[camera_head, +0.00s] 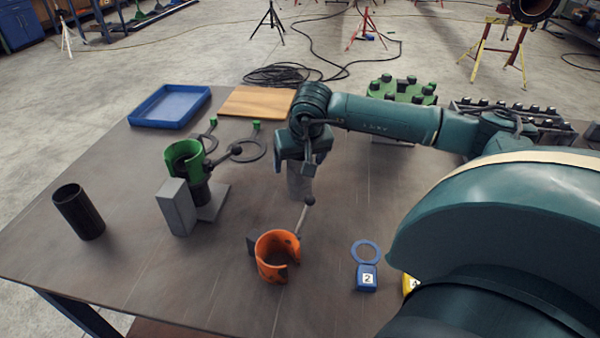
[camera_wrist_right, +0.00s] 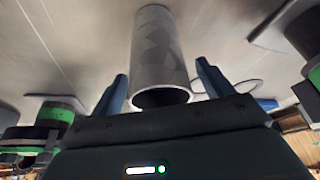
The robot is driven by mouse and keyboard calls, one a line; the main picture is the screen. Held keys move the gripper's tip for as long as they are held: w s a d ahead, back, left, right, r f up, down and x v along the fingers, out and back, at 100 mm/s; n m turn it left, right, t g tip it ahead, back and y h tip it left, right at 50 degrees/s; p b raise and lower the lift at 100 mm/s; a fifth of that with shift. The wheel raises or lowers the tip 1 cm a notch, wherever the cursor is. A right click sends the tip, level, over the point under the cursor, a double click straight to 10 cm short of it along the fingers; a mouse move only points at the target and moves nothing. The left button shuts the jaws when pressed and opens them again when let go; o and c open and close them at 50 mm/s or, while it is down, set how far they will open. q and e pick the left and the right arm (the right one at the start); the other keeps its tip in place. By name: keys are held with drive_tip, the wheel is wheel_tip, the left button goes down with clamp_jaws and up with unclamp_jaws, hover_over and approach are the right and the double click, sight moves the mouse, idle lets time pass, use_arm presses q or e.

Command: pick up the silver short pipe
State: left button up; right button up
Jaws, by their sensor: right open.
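The silver short pipe (camera_head: 299,184) stands upright on the workbench, partly hidden under my right gripper (camera_head: 297,166). In the right wrist view the silver short pipe (camera_wrist_right: 160,48) is a grey cylinder with its dark open end toward me. My right gripper (camera_wrist_right: 158,84) is open there, with one blue finger on each side of the pipe. Gaps show between the fingers and the pipe, and I see no contact. My left gripper is in neither view.
A green clamp (camera_head: 184,158) with a grey block (camera_head: 176,207) stands left, beside a black pipe (camera_head: 79,212). An orange clamp (camera_head: 277,256) and blue tag (camera_head: 366,276) sit in front. A blue tray (camera_head: 169,107), wooden board (camera_head: 257,102) and green flange (camera_head: 402,91) lie behind.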

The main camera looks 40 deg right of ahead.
drive_tip(key=shift+r, duration=0.1)
drive_tip(key=c, duration=1.3)
